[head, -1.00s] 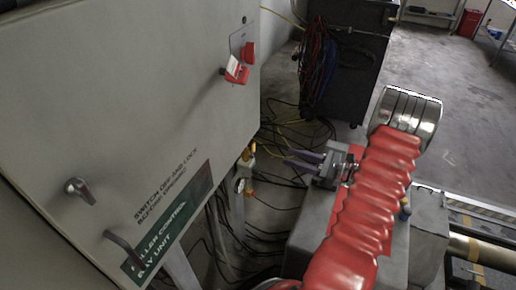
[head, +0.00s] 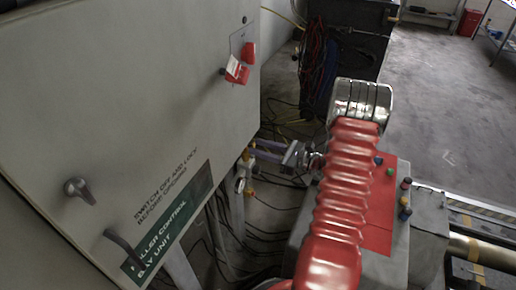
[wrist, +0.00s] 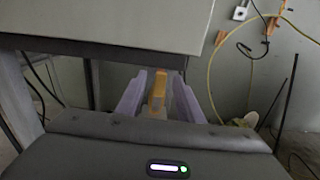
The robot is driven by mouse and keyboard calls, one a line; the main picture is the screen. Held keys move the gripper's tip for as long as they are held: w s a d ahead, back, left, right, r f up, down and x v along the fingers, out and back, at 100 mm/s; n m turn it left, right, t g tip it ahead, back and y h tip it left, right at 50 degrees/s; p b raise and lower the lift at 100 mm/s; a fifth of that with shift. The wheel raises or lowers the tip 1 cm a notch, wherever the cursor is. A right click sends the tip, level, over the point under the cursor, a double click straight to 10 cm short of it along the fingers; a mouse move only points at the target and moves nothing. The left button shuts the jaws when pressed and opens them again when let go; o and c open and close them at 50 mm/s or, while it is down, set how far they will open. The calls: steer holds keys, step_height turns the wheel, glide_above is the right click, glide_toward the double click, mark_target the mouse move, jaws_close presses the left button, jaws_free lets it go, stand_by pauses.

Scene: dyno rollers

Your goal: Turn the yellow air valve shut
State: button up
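The yellow air valve (head: 247,154) is beside the lower right edge of the grey cabinet in the head view, small and partly hidden by the fingertips. In the wrist view, its yellow handle (wrist: 157,90) stands upright between the two purple fingers. My gripper (head: 257,149) points left at the valve, its fingertips close to it. In the wrist view my gripper (wrist: 158,84) is open, with a gap visible on the handle's left side. A second orange-yellow strip lies along the right finger; I cannot tell whether it is valve or finger pad.
The grey cabinet (head: 120,100) fills the left, with a red switch (head: 237,70) and handles. Its lower edge is just above the fingers in the wrist view. Black cables (head: 235,245) hang below. A control box with a red panel (head: 381,200) is under my arm.

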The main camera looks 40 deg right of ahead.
steer(key=shift+w+a, duration=0.15)
steer(key=shift+w, duration=0.15)
steer(key=shift+c, duration=0.4)
jaws_close()
